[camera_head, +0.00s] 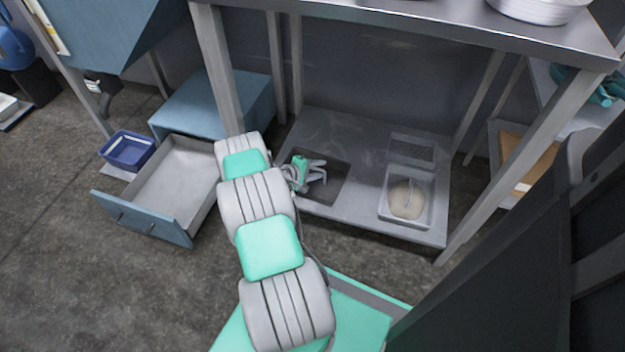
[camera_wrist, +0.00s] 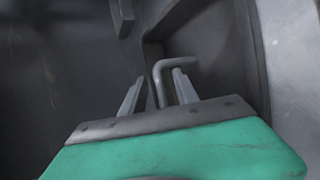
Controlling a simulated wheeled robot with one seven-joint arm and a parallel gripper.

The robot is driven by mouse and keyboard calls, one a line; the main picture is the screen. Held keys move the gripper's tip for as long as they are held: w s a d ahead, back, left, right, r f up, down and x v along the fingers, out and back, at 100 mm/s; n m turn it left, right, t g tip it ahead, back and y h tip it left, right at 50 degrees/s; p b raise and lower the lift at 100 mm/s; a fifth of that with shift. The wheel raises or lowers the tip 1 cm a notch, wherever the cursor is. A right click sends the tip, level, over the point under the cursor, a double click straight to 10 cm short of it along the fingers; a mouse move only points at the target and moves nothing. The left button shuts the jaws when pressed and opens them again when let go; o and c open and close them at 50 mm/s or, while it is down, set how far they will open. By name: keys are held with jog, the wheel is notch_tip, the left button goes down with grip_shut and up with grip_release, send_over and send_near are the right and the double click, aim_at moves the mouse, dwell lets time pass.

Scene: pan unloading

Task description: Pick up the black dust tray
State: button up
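The black dust tray (camera_head: 334,190) appears as a dark rectangular tray on the low grey shelf under the metal table. My gripper (camera_head: 318,172) is over the tray, and my arm covers part of its left side. In the wrist view, dark tray-like walls (camera_wrist: 215,50) lie ahead of the fingers. My gripper's two fingers (camera_wrist: 157,88) stand apart, with a bent grey handle (camera_wrist: 160,72) between them. I see no clear contact between the fingers and the handle.
A light tray (camera_head: 430,205) with a round beige thing stands to the right on the same shelf (camera_head: 365,222). A table leg (camera_head: 217,70) rises close to my arm. An open blue drawer (camera_head: 165,185) and a blue bin (camera_head: 127,150) are at left.

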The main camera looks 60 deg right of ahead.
jog(key=shift+c, duration=0.4)
grip_shut()
dwell(0.9)
